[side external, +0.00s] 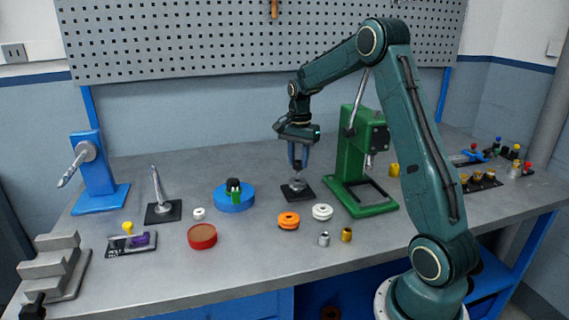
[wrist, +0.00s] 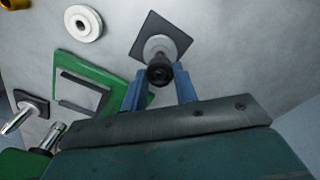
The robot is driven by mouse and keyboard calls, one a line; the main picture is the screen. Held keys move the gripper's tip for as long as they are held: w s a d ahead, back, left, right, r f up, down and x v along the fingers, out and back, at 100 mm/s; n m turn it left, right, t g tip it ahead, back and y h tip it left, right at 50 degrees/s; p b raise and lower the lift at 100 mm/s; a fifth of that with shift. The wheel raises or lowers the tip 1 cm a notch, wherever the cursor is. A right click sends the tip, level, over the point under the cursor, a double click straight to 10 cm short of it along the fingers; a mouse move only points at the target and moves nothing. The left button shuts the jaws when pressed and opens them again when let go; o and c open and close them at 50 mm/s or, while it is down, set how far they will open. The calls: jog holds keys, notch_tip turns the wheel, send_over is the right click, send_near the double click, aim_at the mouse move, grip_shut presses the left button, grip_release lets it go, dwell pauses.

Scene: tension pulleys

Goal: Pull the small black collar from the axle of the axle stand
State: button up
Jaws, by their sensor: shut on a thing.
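The axle stand has a square black base (wrist: 177,27) with a pale grey disc (wrist: 154,44) around its upright axle. The small black collar (wrist: 160,74) is at the axle's top end, between my blue fingers. My gripper (side external: 298,165) points down over the stand, and in the wrist view its fingers (wrist: 161,83) are closed on the collar from both sides. The axle below the collar is mostly hidden. I cannot tell whether the collar has shifted along it.
The green press (side external: 375,208) stands close to the right of the stand. A white pulley (side external: 322,212) and an orange pulley (side external: 288,221) lie in front. A blue disc (side external: 234,200) lies left. A stand with a leaning rod (side external: 157,190) is farther left. Bench behind the stand is clear.

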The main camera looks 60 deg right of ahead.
jog(key=shift+r, duration=0.15)
jog(key=shift+r, duration=0.7)
jog(key=shift+r, duration=0.1)
jog(key=shift+r, duration=1.95)
jog(key=shift+w+a+f+n, duration=0.15)
jog(key=shift+w+a+n, duration=0.2)
jog(key=shift+a, duration=0.25)
jog(key=w+a+f+n, duration=0.2)
jog(key=a+n, duration=0.5)
jog(key=a, duration=0.6)
jog(key=w+a+f+n, duration=0.2)
jog(key=a+n, duration=0.5)
jog(key=a, duration=0.6)
jog(key=shift+w+a, duration=0.15)
jog(key=shift+w, duration=0.75)
jog(key=shift+r, duration=0.1)
